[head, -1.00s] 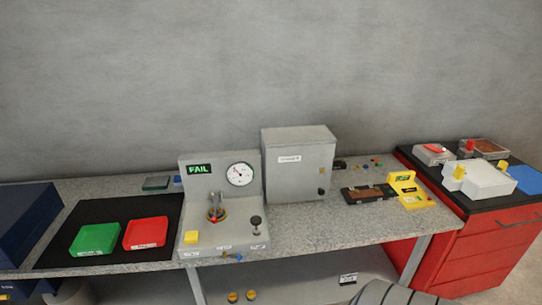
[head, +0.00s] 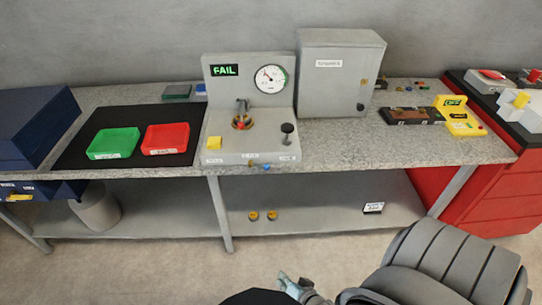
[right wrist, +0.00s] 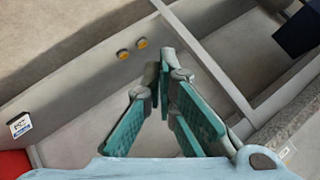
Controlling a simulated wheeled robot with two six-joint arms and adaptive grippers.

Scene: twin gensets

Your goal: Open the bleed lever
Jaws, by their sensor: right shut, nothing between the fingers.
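The grey test stand (head: 225,145) stands on the bench, with a lit FAIL display (head: 224,70) and a round gauge (head: 270,79). A small blue lever (head: 266,167) with brass beside it shows low on the stand's front edge; its exact position is too small to tell. My right gripper (head: 290,286) is low in front of the bench, well apart from the lever. In the right wrist view its teal fingers (right wrist: 165,62) meet at the tips, shut and empty. My left gripper is not in view.
A clamp-like fixture (head: 242,119), a yellow block (head: 214,142) and a black knob (head: 287,130) sit on the stand. Green (head: 113,143) and red (head: 166,139) trays lie left, a grey cabinet (head: 338,80) right. The lower shelf (head: 320,205) holds two yellow knobs (head: 262,215).

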